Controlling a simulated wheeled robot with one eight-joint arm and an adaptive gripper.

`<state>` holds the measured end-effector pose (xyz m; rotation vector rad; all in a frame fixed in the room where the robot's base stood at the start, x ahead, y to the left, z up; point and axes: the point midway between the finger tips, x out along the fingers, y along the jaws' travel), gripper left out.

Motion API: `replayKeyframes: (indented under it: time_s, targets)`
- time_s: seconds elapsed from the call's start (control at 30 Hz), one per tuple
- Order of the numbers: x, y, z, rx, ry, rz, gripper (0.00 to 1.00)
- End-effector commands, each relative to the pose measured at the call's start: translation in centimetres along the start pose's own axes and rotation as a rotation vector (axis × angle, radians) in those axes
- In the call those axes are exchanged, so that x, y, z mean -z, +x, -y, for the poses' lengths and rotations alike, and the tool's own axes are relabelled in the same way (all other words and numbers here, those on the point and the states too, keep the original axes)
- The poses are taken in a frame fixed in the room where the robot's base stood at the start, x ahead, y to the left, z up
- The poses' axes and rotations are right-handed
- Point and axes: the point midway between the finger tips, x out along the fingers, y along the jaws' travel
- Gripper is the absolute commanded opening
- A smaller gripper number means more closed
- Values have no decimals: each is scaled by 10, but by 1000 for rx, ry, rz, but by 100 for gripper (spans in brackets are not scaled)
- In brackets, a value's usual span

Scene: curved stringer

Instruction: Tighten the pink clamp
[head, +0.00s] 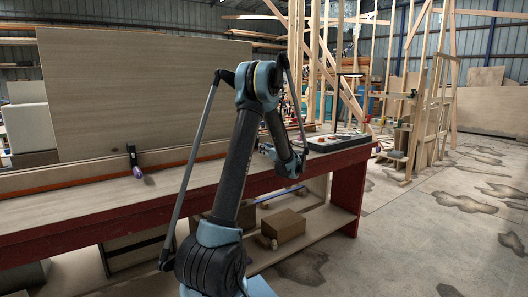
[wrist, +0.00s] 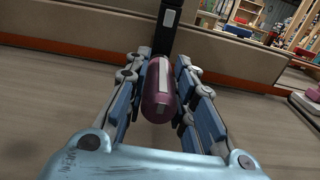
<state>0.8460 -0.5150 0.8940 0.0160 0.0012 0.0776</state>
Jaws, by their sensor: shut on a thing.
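The pink clamp's handle (wrist: 158,98) is a rounded dark pink grip in the wrist view, below a black clamp bar (wrist: 166,32) set against the board edge. My gripper (wrist: 159,72) has its two fingers on either side of the handle and is shut on it. In the head view my gripper (head: 268,150) is partly hidden by my arm, and the held handle cannot be made out. Another clamp (head: 132,156) with a purple handle (head: 138,172) stands on the bench's left part, apart from my gripper.
The long bench (head: 70,205) has a red front and a mostly bare top. A large wooden panel (head: 140,90) stands behind it. A black-and-grey tool (head: 335,142) lies at its right end. A cardboard box (head: 283,226) sits on the lower shelf. Open floor (head: 440,220) lies to the right.

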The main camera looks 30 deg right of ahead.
Motion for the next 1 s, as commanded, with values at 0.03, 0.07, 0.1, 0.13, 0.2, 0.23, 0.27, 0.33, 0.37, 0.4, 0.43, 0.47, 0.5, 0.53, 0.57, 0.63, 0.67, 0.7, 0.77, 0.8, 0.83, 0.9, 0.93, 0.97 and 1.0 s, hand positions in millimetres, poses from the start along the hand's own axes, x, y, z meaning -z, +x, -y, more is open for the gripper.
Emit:
replayKeyframes:
  time_s: [0.03,0.07,0.1,0.13,0.2,0.23,0.27,0.33,0.37,0.4,0.43,0.47,0.5,0.53,0.57,0.63,0.67,0.7,0.77,0.8,0.83,0.9,0.93,0.97,1.0]
  targets:
    - [2,-1,-2,-2,-2,-4,0]
    - [2,-1,-2,-2,-2,-4,0]
    - [2,-1,-2,-2,-2,-4,0]
    - [2,-1,-2,-2,-2,-4,26]
    - [2,-1,-2,-2,-2,-4,42]
    - [2,-1,-2,-2,-2,-3,44]
    - [1,-1,-1,-2,-2,-3,44]
    - [1,-1,-1,-1,-2,-2,44]
    - [1,-1,-1,-1,-2,-2,44]
    - [1,0,-1,-1,-2,-2,44]
    - [1,0,-1,-1,-2,-2,44]
    - [1,0,-1,-1,-1,-1,44]
    - [1,0,-1,-1,-1,-1,44]
    - [0,-1,0,-1,-1,-1,44]
    - [0,-1,0,0,-1,-1,44]
    - [0,-5,0,0,-1,-1,44]
    - [0,-7,0,1,-1,-1,44]
    - [0,-12,1,2,-1,-1,44]
    - [0,-20,1,3,-1,-1,44]
    - [0,-26,0,2,-1,-1,44]
    - [0,-32,0,2,-1,-1,44]
    - [0,-46,1,3,-1,-1,44]
    - [0,-52,0,2,-1,-1,44]
    - [1,-58,1,3,-1,-1,44]
    - [1,-66,0,3,-1,-1,44]
